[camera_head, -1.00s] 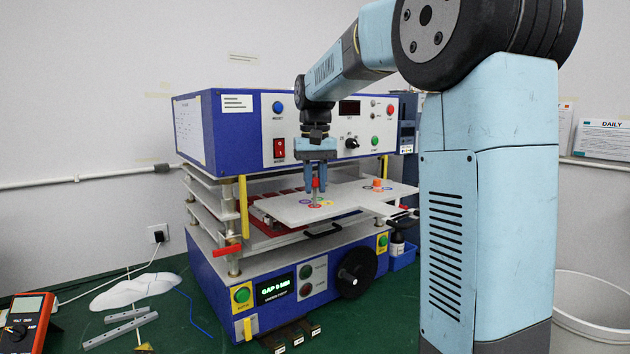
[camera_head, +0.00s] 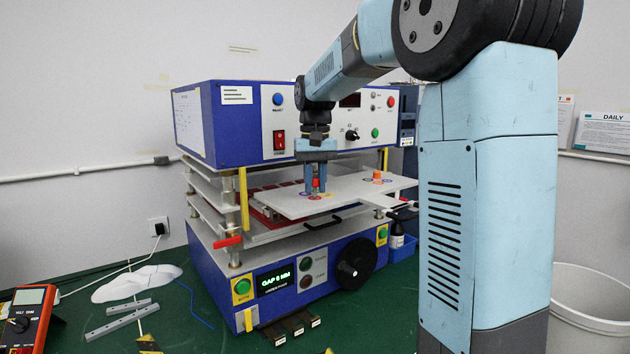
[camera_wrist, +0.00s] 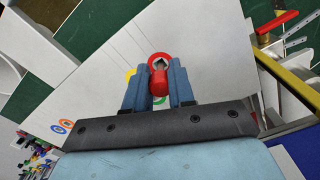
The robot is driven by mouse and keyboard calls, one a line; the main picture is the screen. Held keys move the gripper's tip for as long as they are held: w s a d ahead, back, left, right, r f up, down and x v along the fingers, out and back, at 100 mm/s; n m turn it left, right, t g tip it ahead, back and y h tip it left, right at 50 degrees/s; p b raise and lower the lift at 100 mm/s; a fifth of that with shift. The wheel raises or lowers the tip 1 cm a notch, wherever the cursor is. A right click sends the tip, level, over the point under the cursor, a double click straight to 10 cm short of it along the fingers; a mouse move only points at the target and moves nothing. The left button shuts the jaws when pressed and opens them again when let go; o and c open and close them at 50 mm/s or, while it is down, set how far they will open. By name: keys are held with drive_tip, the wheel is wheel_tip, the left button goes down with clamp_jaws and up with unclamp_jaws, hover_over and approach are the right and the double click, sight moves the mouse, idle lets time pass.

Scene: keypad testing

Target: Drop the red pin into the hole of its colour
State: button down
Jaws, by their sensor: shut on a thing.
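My gripper (camera_head: 316,190) points down over the pale plate (camera_head: 350,198) that juts from the front of the blue press. It is shut on the red pin (camera_head: 316,184), which hangs upright between the fingers. In the wrist view the red pin (camera_wrist: 158,82) shows between the two blue-grey fingers (camera_wrist: 159,88). A red ring (camera_wrist: 159,56) with a dark centre lies right at the pin, on the plate. I cannot tell whether the pin's lower end is inside the hole. Yellow, green and other coloured rings lie close by, partly hidden by the fingers.
An orange pin (camera_head: 377,175) stands on the plate to the right. The press (camera_head: 240,125) rises behind the plate. A yellow post (camera_head: 243,208) and a red lever (camera_head: 228,242) are on its left. A multimeter (camera_head: 30,315) and metal bars (camera_head: 118,318) lie on the green table.

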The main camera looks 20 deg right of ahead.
sight(317, 200)
drive_tip(key=shift+f, duration=0.65)
drive_tip(key=c, duration=0.9)
unclamp_jaws()
drive_tip(key=shift+r, duration=0.1)
wheel_tip(317, 200, up, 13)
drive_tip(key=shift+r, duration=0.2)
drive_tip(key=s+f+t, duration=0.2)
drive_tip(key=s+f, duration=0.4)
drive_tip(key=s, duration=0.3)
drive_tip(key=s+f+t, duration=0.1)
drive_tip(key=s+f, duration=0.5)
drive_tip(key=s, duration=0.3)
drive_tip(key=s+f+n+t, duration=0.1)
drive_tip(key=s+f+t, duration=0.1)
drive_tip(key=s+f, duration=0.4)
drive_tip(key=shift+s+d+t, duration=0.2)
drive_tip(key=shift+s+t, duration=0.1)
drive_tip(key=shift+s, duration=1.65)
